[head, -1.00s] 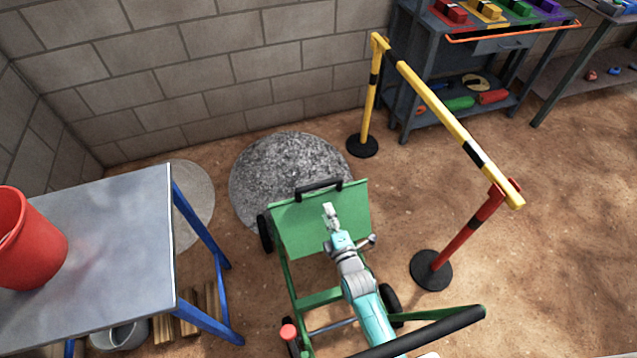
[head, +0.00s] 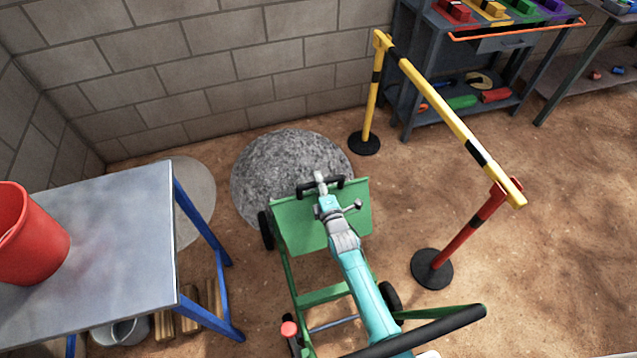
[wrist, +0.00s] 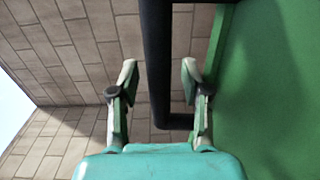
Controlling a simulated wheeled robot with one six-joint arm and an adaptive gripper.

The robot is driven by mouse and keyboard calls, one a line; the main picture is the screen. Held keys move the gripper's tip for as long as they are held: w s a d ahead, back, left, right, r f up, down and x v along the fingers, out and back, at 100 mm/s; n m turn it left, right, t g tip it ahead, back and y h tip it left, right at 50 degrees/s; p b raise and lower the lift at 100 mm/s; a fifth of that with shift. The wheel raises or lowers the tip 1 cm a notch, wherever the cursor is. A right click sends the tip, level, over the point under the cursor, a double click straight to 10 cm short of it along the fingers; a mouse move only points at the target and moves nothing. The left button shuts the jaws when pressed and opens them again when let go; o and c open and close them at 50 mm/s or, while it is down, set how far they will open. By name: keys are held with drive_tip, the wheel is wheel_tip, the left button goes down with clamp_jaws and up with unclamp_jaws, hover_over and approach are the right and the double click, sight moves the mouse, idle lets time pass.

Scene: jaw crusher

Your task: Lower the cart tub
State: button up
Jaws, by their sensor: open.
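The green cart tub (head: 290,222) stands tipped on the cart in the head view, with a black bar handle (head: 340,184) along its far top edge. In the wrist view the tub's green face (wrist: 275,90) fills the right side, and the black handle (wrist: 158,65) runs down between the fingers. My gripper (head: 320,178) is at the handle in the head view. In the wrist view my gripper (wrist: 158,82) is open, one finger on each side of the handle bar. I cannot tell whether either finger touches it.
A grey gravel patch (head: 262,170) lies behind the cart. A metal table (head: 120,235) with a red bucket (head: 30,240) stands left. A yellow-black barrier bar (head: 445,105) on posts stands right. The cart's black push handle (head: 430,330) is in front.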

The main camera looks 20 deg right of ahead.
drive_tip(key=shift+w, duration=0.1)
clamp_jaws()
drive_tip(key=shift+t, duration=0.7)
drive_tip(key=s, duration=0.2)
drive_tip(key=s+f, duration=0.1)
drive_tip(key=s, duration=0.4)
drive_tip(key=shift+s+f, duration=0.2)
drive_tip(key=shift+f, duration=0.1)
drive_tip(key=s+f, duration=2)
drive_tip(key=s, duration=0.5)
drive_tip(key=shift+f, duration=0.15)
